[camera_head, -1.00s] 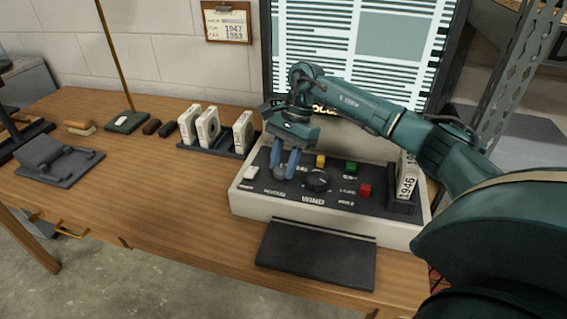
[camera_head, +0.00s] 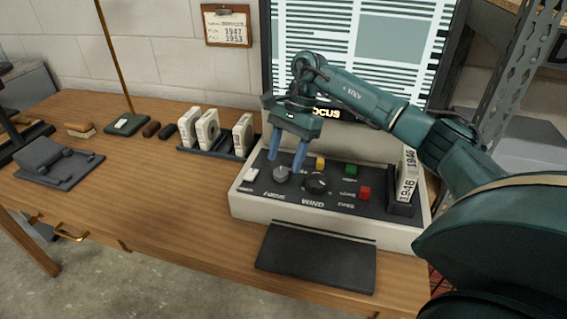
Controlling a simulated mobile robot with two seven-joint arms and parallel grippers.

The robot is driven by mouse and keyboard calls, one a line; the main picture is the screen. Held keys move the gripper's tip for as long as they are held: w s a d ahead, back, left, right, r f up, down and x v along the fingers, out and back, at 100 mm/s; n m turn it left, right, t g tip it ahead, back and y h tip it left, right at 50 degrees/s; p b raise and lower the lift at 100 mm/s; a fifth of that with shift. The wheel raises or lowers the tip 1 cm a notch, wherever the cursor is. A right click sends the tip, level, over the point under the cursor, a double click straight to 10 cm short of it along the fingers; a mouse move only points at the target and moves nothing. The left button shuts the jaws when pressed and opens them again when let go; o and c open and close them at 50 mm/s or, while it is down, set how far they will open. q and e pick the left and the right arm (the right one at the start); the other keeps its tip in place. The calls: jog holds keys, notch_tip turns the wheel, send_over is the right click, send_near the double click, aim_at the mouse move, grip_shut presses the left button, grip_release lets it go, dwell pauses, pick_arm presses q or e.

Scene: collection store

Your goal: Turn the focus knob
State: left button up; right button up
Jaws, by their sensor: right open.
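The focus knob is the small grey knob (camera_head: 281,174) at the left of the console's dark sloped panel (camera_head: 335,202). The screen (camera_head: 365,45) stands behind the console, with stripes of text and the letters "OCUS" low down, partly behind my arm. My left gripper is out of view.
A larger black knob (camera_head: 316,183) marked WIND sits close to the right finger. White, yellow (camera_head: 320,163), green (camera_head: 351,169) and red (camera_head: 364,193) buttons surround the knobs. Upright reels (camera_head: 207,128) stand in a rack at left. A dark plate (camera_head: 316,259) lies in front.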

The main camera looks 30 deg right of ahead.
jog(key=v, duration=0.5)
dwell(0.4)
